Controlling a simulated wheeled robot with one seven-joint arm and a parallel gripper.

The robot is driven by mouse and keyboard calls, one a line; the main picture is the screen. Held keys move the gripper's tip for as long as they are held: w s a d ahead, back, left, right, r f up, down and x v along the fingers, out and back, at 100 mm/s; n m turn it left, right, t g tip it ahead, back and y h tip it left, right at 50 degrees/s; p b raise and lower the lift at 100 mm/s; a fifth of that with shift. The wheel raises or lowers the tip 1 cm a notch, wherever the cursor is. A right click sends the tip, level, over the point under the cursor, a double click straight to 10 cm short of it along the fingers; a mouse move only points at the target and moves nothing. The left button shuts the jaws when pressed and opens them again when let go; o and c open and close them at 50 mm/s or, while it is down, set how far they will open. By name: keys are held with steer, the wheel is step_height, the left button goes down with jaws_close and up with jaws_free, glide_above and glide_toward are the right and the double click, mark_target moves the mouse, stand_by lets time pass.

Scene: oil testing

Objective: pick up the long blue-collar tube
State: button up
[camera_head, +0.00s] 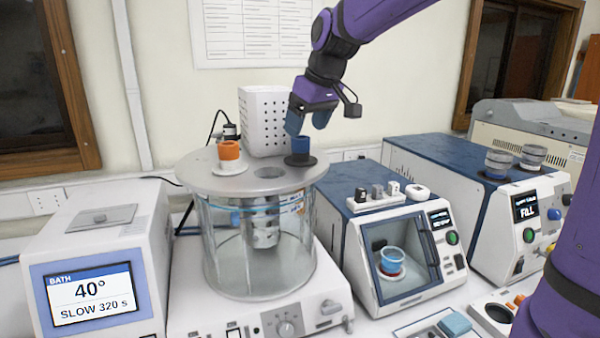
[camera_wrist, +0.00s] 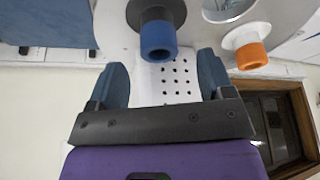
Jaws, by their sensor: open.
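The blue-collar tube (camera_head: 300,147) stands in a black ring on the round metal lid (camera_head: 205,178) of the glass bath. Only its blue top shows above the lid, so its length is hidden. My gripper (camera_head: 308,122) is open, above and close to the blue collar. In the wrist view the blue collar (camera_wrist: 158,40) lies ahead of the fingertips, roughly centred between the two blue fingers of my gripper (camera_wrist: 158,75). Nothing is between the fingers.
An orange-collar piece (camera_head: 229,151) sits in a white ring on the same lid, left of an open hole (camera_head: 269,172). A white perforated box (camera_head: 262,120) stands behind the lid. A blue-topped machine (camera_head: 395,235) stands to the right.

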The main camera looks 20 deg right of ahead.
mark_target(301, 137)
steer(key=shift+w+x, duration=0.1)
steer(key=shift+x, duration=1.25)
steer(key=shift+w+x, duration=0.15)
steer(key=shift+x, duration=1.2)
steer(key=shift+r, duration=0.1)
steer(key=c, duration=1.2)
steer(key=shift+c, duration=0.2)
steer(key=shift+r, duration=0.1)
step_height(301, 137, up, 28)
